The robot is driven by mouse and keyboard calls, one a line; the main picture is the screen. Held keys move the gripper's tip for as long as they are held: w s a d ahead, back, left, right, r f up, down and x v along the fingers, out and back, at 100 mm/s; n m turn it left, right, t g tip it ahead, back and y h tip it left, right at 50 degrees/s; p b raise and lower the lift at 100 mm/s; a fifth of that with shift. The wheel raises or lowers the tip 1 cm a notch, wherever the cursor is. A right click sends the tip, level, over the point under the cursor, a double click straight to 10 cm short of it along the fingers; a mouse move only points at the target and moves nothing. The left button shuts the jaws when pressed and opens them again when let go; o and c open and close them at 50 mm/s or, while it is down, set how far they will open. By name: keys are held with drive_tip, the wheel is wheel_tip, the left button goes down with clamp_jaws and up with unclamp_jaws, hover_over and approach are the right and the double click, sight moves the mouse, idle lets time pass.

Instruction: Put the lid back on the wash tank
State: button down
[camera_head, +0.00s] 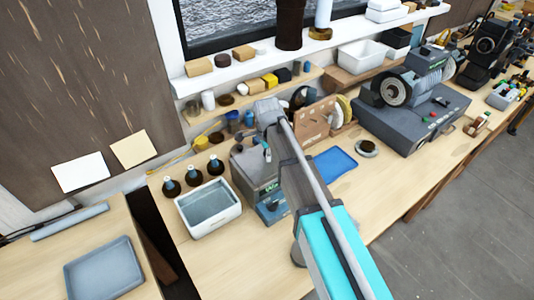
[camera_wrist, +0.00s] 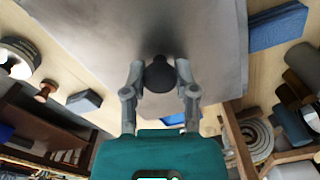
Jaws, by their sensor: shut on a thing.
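My gripper (camera_wrist: 160,80) is shut on the dark round knob (camera_wrist: 159,74) of a flat grey lid in the wrist view. The lid (camera_wrist: 100,38) fills much of the upper part of that view, with the knob between the two fingertips. In the head view, a white-rimmed wash tank (camera_head: 231,213) stands open on the bench, with a blue-grey inside. My arm hides part of this area, and the fingers are hard to make out there.
Several dark bottles (camera_head: 191,178) stand close behind the tank. A blue tray (camera_head: 334,163) lies right of my arm, and a large grey machine (camera_head: 415,115) stands farther right. A shelf (camera_head: 250,95) runs behind. A grey tray (camera_head: 103,270) lies on the left bench.

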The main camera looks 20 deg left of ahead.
drive_tip(key=shift+f, duration=0.3)
drive_tip(key=shift+c, duration=1.5)
unclamp_jaws()
drive_tip(key=shift+r, duration=0.15)
wheel_tip(320, 180, up, 7)
drive_tip(key=p, duration=0.7)
drive_tip(key=shift+r, duration=0.2)
drive_tip(key=shift+d+r, duration=0.15)
drive_tip(key=w+d+f+b, duration=0.2)
drive_tip(key=d, duration=1.2)
drive_tip(key=w+d+f+b, duration=0.2)
drive_tip(key=w+d, duration=0.1)
drive_tip(key=d, duration=1.2)
drive_tip(key=shift+w+d+f, duration=0.15)
drive_tip(key=shift+w+f, duration=0.05)
drive_tip(key=shift+f, duration=0.05)
